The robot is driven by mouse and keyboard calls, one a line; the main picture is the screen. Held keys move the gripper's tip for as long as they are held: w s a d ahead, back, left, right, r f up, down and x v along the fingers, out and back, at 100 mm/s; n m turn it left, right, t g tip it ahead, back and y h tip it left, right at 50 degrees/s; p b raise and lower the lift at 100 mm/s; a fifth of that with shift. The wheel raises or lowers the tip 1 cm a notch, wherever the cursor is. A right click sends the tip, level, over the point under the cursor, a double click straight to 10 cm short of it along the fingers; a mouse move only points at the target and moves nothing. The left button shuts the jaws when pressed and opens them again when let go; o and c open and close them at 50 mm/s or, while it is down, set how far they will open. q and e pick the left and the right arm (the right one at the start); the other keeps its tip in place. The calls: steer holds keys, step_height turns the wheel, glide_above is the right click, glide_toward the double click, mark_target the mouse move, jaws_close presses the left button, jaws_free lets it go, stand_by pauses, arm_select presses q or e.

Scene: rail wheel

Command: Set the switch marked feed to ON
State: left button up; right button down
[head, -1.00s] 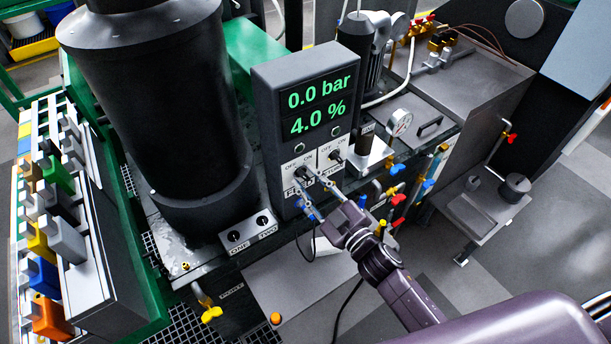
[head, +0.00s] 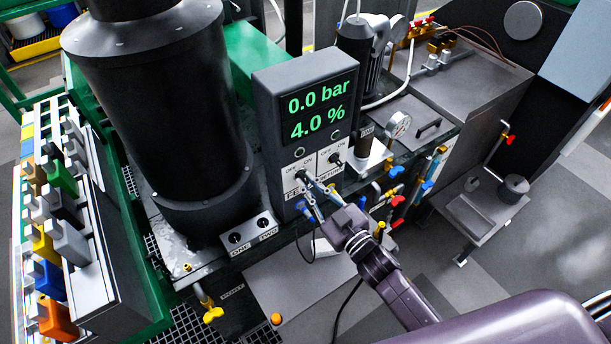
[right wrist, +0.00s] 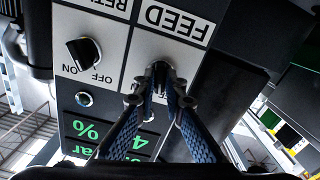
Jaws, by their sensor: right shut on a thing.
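The grey control box (head: 265,110) carries the FEED switch (head: 301,175) on a white plate at its lower left front. My right gripper (head: 310,184) reaches it from the lower right. In the right wrist view both fingers (right wrist: 158,88) close on the black FEED knob (right wrist: 159,70), and the plate's FEED label appears upside down. The fingers hide much of the knob and its marks, so I cannot tell its setting. The RETURN switch (head: 334,159) sits to the right of FEED; its black knob (right wrist: 84,50) is untouched. My left gripper is not in view.
The box display reads 0.0 bar and 4.0 %. A large black cylinder (head: 155,110) stands left of the box. A panel with knobs ONE and TWO (head: 249,234) lies below it. Several red, blue and yellow valve handles (head: 397,201) are close to the right of my gripper.

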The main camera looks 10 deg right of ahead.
steer(key=shift+m, duration=0.8)
steer(key=shift+r+m+p, duration=0.15)
steer(key=shift+m+p, duration=0.5)
steer(key=shift+m, duration=0.75)
steer(key=shift+f+m+p, duration=0.2)
steer(key=shift+m+p, duration=0.2)
steer(key=shift+m, duration=0.5)
steer(key=shift+r+m, duration=0.1)
steer(key=shift+m, duration=0.3)
steer(key=shift+m+p, duration=0.45)
steer(key=shift+m, duration=0.55)
steer(key=c, duration=1.9)
jaws_free()
